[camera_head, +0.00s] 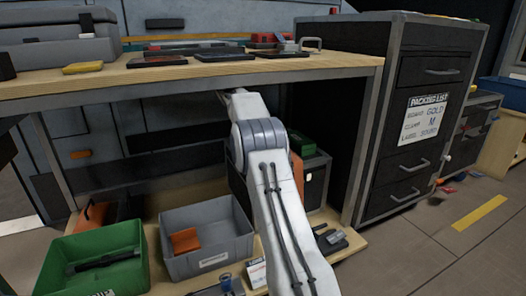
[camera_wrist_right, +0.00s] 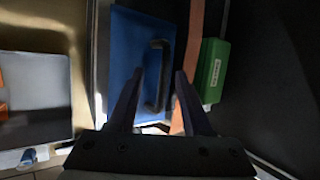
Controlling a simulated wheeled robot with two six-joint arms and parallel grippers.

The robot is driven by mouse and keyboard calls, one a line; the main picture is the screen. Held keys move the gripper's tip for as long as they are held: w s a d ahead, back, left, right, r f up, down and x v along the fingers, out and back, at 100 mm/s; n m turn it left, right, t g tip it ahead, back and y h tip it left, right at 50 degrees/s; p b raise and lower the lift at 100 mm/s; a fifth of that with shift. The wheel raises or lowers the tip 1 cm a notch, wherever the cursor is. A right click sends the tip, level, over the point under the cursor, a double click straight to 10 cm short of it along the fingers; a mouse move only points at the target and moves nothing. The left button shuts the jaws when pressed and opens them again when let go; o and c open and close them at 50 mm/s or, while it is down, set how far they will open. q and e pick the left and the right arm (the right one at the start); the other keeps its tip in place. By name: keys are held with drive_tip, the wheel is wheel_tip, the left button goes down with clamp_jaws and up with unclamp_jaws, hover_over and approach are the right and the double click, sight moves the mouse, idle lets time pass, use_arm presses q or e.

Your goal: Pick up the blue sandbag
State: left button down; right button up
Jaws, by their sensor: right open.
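The blue sandbag (camera_wrist_right: 130,45) shows in the right wrist view, with a dark looped handle (camera_wrist_right: 157,44) on its right part. My right gripper (camera_wrist_right: 156,72) is open over it. Its two fingers stand on either side of the handle, and nothing is shut between them. I cannot tell how far the fingertips are from the handle. In the head view my right arm reaches under the workbench, and its gripper and the sandbag are hidden there. My left gripper is not in view.
The workbench top (camera_head: 200,72) overhangs the arm. On the lower shelf are a green crate (camera_head: 130,240) and a grey bin (camera_head: 220,243). A green box (camera_wrist_right: 211,70) and an orange-brown strip (camera_wrist_right: 195,35) lie right of the sandbag. A drawer cabinet (camera_head: 385,190) stands right.

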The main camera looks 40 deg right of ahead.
drive_tip(key=shift+s+d, duration=0.1)
drive_tip(key=shift+d, duration=0.05)
drive_tip(key=shift+d, duration=0.1)
drive_tip(key=shift+c, duration=1)
clamp_jaws()
drive_tip(key=shift+r, duration=0.25)
